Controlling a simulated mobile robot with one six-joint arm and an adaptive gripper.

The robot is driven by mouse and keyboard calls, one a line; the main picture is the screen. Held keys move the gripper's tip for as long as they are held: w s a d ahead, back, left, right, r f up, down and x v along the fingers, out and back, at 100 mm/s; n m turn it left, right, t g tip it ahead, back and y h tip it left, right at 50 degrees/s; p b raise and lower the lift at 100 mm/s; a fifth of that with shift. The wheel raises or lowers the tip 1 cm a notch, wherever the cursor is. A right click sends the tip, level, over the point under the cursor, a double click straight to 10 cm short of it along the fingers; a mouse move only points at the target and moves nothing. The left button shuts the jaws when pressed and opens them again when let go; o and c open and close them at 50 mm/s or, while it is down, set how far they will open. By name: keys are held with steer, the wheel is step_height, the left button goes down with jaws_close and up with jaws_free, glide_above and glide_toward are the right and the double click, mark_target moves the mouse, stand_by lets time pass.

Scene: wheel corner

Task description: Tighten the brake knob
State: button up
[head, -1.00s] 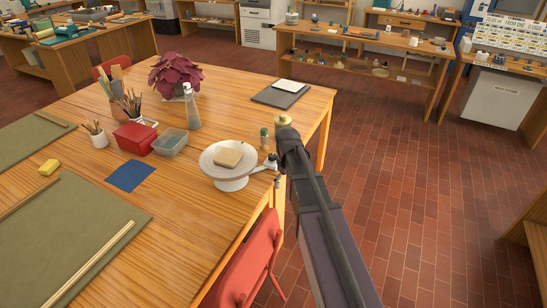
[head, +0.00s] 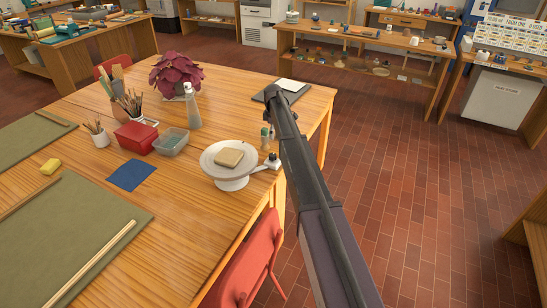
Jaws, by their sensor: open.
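The black brake knob (head: 273,156) stands on a pale bracket (head: 262,168) at the right side of a white turntable (head: 229,182), near the table's right edge. A beige square slab (head: 229,158) lies on the turntable. How tight the knob is cannot be seen. My arm comes up from the lower right, and its end is above and behind the knob. My gripper is mostly hidden by my arm; only a small dark tip (head: 272,131) shows beside it, above and apart from the knob. Nothing is seen held in it.
A squeeze bottle (head: 193,110), a clear tub (head: 171,142) and a red box (head: 136,135) stand to the left. A red chair (head: 250,262) is at the table's near edge. Floor to the right is clear.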

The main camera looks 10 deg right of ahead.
mark_target(273, 155)
steer(key=shift+f, duration=0.25)
step_height(273, 155, down, 13)
steer(key=b, duration=1.3)
steer(key=shift+f+b, duration=0.15)
steer(key=shift+b, duration=0.25)
steer(key=c, duration=1.2)
